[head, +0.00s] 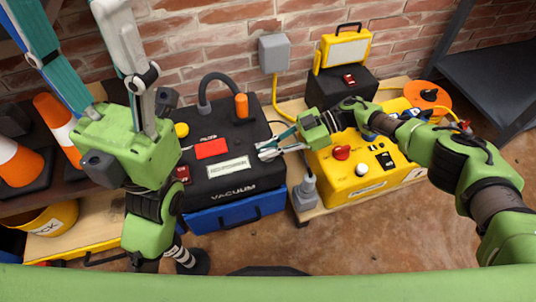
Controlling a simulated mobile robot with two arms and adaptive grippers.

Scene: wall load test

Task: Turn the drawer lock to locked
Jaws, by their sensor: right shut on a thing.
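My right gripper (268,152) reaches in from the right, its fingers pointing left at the right side of the black vacuum unit (245,187). It is shut on a small part there, which the fingers hide. This may be the drawer lock; I see no lock clearly elsewhere, and its position cannot be read. A blue drawer-like box (238,212) is under the vacuum unit. My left gripper (72,25) is close to the camera at the upper left. Its fingers are spread apart and point up, with the tips outside the picture. I see nothing held in it.
A grey plug-like thing (306,190) is between the two units. Orange cones (18,163) are at the left. A brick wall (200,40) closes off the back.

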